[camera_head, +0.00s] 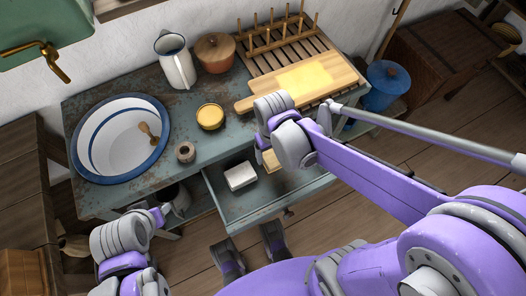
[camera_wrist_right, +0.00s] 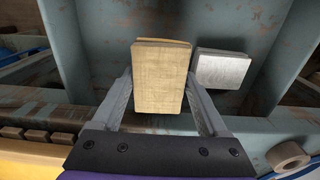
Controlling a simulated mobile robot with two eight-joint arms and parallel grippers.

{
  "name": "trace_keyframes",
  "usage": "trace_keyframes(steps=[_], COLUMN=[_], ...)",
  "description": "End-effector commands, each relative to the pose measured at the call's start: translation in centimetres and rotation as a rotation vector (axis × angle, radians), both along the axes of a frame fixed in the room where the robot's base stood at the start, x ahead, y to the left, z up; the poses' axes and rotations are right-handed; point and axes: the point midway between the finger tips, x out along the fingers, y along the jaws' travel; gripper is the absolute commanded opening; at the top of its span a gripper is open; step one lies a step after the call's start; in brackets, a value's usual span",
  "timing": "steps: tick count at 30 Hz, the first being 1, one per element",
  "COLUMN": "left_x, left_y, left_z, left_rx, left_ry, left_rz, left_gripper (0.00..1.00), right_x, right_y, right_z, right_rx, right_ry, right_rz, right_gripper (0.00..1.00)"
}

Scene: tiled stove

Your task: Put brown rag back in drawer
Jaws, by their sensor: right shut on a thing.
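The brown rag, a folded tan block, sits between the two fingers of my right gripper (camera_wrist_right: 160,88) in the right wrist view, with its face (camera_wrist_right: 159,78) toward the camera. In the head view, part of the rag (camera_head: 271,160) shows over the open drawer (camera_head: 222,199), below my right wrist. I cannot tell whether it touches the drawer floor. The drawer's blue-grey interior (camera_wrist_right: 252,22) fills the wrist view's background. My right wrist hides most of that gripper in the head view. My left gripper (camera_head: 161,213) is small at the table's front left, its fingers unclear.
A white block (camera_head: 240,176) lies in the drawer left of the rag.

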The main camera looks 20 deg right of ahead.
Motion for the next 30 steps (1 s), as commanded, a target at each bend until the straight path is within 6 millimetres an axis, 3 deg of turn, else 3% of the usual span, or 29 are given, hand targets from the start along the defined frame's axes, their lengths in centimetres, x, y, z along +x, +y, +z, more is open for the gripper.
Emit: trace_keyframes(steps=[3, 7, 11, 18, 21, 30], left_x=[-0.1, -0.1, -0.1, -0.1, -0.1, -0.1], left_y=[0.0, 0.0, 0.0, 0.0, 0.0, 0.0], left_z=[-1.0, -1.4, -1.5, -1.5, -1.9, -1.9], left_rx=[0.000, 0.000, 0.000, 0.000, 0.000, 0.000], left_ry=[0.003, 0.004, 0.005, 0.005, 0.006, 0.006], left_rz=[0.000, 0.000, 0.000, 0.000, 0.000, 0.000], left_gripper=[0.50, 0.50, 0.50, 0.50, 0.50, 0.50], right_x=[0.0, 0.0, 0.5, 4.4, 4.0, 4.0], right_y=[0.0, 0.0, 0.0, 0.3, 0.3, 0.3], right_z=[-3.0, -4.5, -4.9, -4.8, -6.0, -6.1], right_rx=[0.000, 0.000, 0.000, 0.000, 0.000, 0.000], right_ry=[0.001, 0.000, 0.000, 0.000, 0.001, 0.000], right_rz=[0.000, 0.000, 0.000, 0.000, 0.000, 0.000], right_gripper=[0.24, 0.24, 0.24, 0.24, 0.24, 0.24])
